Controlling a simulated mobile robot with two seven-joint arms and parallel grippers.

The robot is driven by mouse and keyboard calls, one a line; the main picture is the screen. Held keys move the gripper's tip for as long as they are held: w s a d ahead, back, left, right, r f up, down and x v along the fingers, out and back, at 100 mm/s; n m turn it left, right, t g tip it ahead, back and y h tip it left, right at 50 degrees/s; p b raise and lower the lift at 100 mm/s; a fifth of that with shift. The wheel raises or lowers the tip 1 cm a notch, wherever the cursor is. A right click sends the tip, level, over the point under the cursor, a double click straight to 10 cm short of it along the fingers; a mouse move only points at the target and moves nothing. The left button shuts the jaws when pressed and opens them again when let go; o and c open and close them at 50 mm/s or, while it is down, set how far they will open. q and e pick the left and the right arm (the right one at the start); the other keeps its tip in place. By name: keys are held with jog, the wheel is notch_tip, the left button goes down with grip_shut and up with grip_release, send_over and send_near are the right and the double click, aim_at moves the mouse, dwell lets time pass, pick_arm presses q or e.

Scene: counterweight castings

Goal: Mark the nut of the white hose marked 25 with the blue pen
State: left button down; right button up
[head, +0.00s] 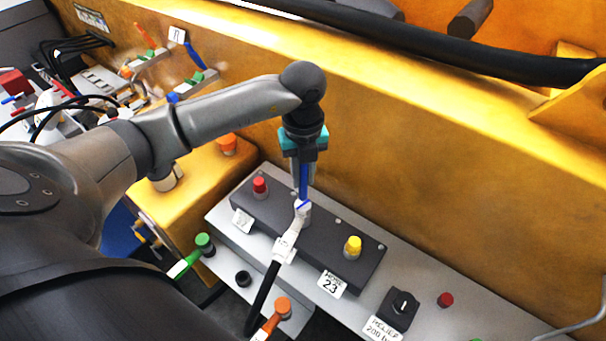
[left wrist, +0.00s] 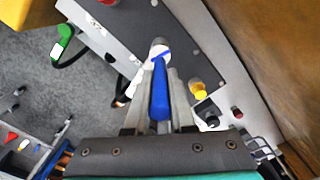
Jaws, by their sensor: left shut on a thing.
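My left gripper (head: 303,165) is shut on the blue pen (head: 303,184), which points down. The pen also shows in the left wrist view (left wrist: 160,95). Its tip is at the nut (head: 302,208) of a white hose end (head: 288,238), touching or very close. The nut sits on a dark block, and a blue stroke shows on it in the left wrist view (left wrist: 160,53). The hose's tag (head: 285,250) is too small to read. Below the white end the hose runs black. My right gripper is not in view.
The dark block (head: 330,237) carries a red cap (head: 260,188) and a yellow cap (head: 352,247). A plate (head: 331,284) reads 23. A yellow wall (head: 420,170) rises behind.

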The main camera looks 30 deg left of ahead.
pick_arm(q)
jog(key=shift+r+p, duration=1.9)
jog(key=shift+r, duration=0.85)
